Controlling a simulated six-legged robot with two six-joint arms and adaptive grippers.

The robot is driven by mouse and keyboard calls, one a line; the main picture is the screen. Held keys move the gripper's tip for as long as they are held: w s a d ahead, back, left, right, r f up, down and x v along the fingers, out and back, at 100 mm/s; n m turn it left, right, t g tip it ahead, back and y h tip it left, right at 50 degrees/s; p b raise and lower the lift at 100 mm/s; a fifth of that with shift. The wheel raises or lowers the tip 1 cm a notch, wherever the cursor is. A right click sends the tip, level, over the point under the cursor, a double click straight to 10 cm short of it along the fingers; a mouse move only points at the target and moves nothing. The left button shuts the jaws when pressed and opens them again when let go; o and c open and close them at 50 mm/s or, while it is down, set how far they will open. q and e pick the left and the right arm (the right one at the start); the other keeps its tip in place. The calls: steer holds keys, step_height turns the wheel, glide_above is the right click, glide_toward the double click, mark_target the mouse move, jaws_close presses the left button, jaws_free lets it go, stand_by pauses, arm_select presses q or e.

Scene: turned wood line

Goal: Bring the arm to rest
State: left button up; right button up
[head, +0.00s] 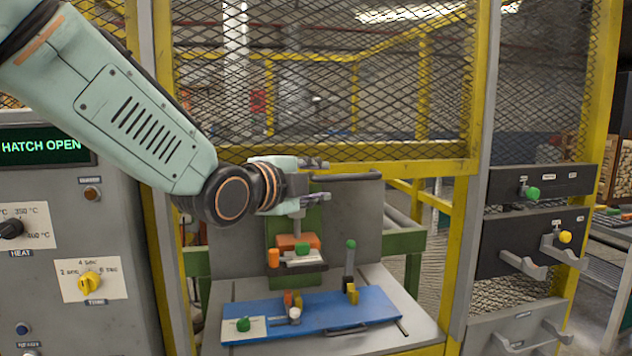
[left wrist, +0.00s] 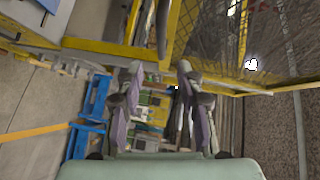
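My left arm comes in from the upper left in the head view. Its gripper (head: 320,179) points right, in front of the mesh guard and above the machine's work area. In the left wrist view the gripper's two fingers (left wrist: 160,72) stand well apart with nothing between them. So the left gripper is open and empty. My right arm and gripper show in neither view.
Below the gripper are an orange-and-grey tool head (head: 297,243) and a blue plate (head: 325,318) with clamps. At left is a control panel (head: 95,240) reading HATCH OPEN. Yellow-framed mesh (head: 400,90) stands behind; a dark rack (head: 530,240) is at right.

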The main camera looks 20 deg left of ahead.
arm_select(q)
steer(key=shift+s, duration=0.1)
stand_by(0.3)
steer(key=s+f+n+g+y+b, duration=0.15)
steer(key=s+f+n+b, duration=0.35)
steer(key=f, duration=0.9)
steer(key=s+f+n+g+b, duration=0.1)
steer(key=s+f+n+g, duration=0.15)
steer(key=f+n, duration=0.75)
steer(key=s+f+n+g+y+b, duration=0.1)
steer(key=s+f+n+g+b, duration=0.2)
steer(key=f, duration=1.5)
steer(key=s+a+f+n+g+b, duration=0.1)
steer(key=s+f+g+b, duration=0.8)
steer(key=s+f, duration=2.1)
steer(key=shift+s+f+y+b, duration=0.25)
steer(key=shift+f+y+b, duration=0.2)
steer(key=shift+f+b, duration=0.35)
